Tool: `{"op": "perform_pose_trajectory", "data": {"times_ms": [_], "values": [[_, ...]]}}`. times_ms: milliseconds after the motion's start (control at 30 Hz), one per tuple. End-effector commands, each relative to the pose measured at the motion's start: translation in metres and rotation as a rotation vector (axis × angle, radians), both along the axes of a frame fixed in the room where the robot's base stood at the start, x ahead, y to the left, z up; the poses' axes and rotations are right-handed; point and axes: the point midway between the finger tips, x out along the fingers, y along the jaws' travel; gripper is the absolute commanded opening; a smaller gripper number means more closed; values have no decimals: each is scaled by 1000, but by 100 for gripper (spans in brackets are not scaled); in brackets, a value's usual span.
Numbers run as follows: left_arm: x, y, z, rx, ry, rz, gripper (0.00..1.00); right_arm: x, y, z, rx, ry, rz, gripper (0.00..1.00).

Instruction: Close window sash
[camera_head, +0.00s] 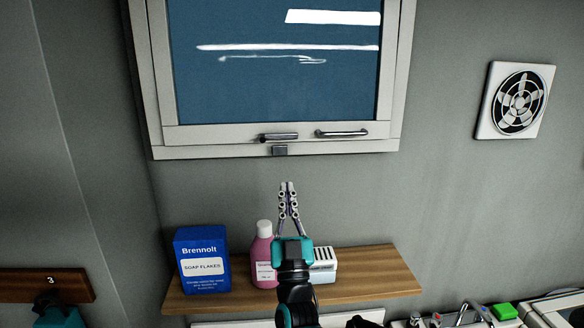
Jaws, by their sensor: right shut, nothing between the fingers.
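The window sash (215,134) is pale, with blue glass, and sits in a pale frame (200,152) on the wall at the top of the head view. Its top is cut off. A grey bar handle (342,133) and a darker latch (278,137) are on its bottom rail. I cannot tell whether the sash is fully flush with the frame. My right gripper (287,184) points up, shut and empty, below the latch and apart from the window in the picture. My left gripper is not in view.
A wooden shelf (385,285) below the window holds a blue soap flakes box (202,260), a pink bottle (263,250) and a white slotted item (323,262), partly behind my arm. A wall fan (516,100) is at right. A sink area (470,318) is lower right.

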Motion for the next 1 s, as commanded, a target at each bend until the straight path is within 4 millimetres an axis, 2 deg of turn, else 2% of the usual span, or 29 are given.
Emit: {"op": "perform_pose_trajectory", "data": {"times_ms": [33,167,633,800,1000], "values": [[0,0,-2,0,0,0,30,-3,10,0,1,-7,2,0],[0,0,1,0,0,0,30,2,13,8,2,-10,-4,0],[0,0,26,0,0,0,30,72,12,72,1,-10,-4,0],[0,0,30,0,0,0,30,97,12,68,1,-10,-4,0],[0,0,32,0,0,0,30,110,12,67,2,-10,-4,0]]}}
